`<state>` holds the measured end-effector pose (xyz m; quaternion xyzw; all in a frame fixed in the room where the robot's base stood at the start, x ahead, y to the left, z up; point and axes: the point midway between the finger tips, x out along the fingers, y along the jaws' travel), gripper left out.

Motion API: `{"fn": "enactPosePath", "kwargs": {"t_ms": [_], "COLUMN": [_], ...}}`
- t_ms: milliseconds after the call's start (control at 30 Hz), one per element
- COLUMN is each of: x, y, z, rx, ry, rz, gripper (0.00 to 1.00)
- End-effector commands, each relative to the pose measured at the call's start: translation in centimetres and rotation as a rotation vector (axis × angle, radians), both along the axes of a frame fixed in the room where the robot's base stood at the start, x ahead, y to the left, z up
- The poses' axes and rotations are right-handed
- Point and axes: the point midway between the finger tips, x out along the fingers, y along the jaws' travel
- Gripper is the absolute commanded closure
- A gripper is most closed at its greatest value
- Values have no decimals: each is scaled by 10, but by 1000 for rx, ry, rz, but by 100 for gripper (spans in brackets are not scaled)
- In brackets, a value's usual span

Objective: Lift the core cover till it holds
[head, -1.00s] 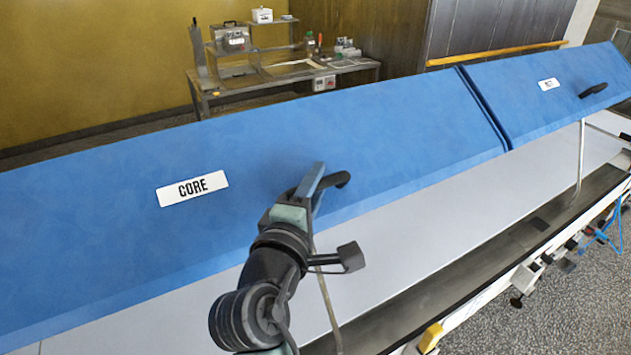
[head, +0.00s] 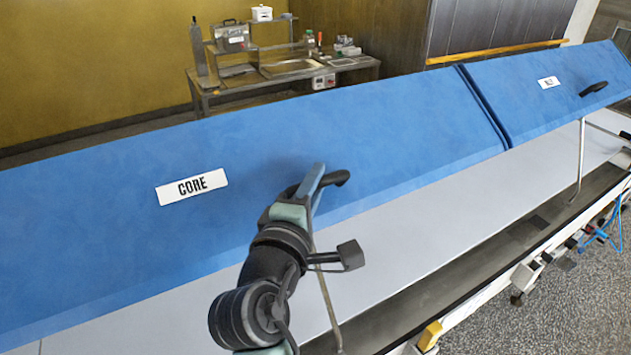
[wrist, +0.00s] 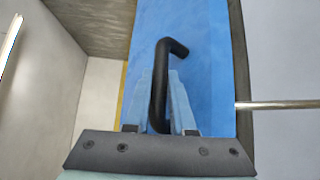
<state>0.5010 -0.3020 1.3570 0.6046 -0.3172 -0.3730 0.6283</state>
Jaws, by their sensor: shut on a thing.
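The core cover (head: 110,220) is a long blue panel with a white CORE label (head: 192,187). It stands raised and tilted above the pale machine bed. My gripper (head: 316,180) is at the black handle (head: 338,178) on the cover's front side. In the wrist view, my gripper (wrist: 160,95) has its two blue-grey fingers on either side of the black handle (wrist: 162,62) and is shut on it. The blue cover (wrist: 205,30) lies behind the handle there. A thin metal rod (head: 327,300) stands under the cover beside my arm; its upper end is hidden by my gripper.
A second blue cover (head: 540,95) stands raised at the right, with its own black handle (head: 594,89) and a metal rod (head: 581,160) beneath. A steel bench (head: 285,75) with small items stands behind. Blue hoses (head: 605,232) hang at the bed's right side.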

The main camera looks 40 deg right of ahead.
Motion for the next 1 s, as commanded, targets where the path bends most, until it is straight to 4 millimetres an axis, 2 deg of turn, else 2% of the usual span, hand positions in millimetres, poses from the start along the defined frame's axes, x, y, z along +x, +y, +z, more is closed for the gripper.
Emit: {"fn": "enactPosePath", "kwargs": {"t_ms": [733,867,1000], "x": [1,14,40], "y": [0,-3,-8], "z": [1,16,42], "rx": [0,-2,-5], "ry": [1,-2,-6], "rz": [0,2,4], "gripper": [100,100,100]}}
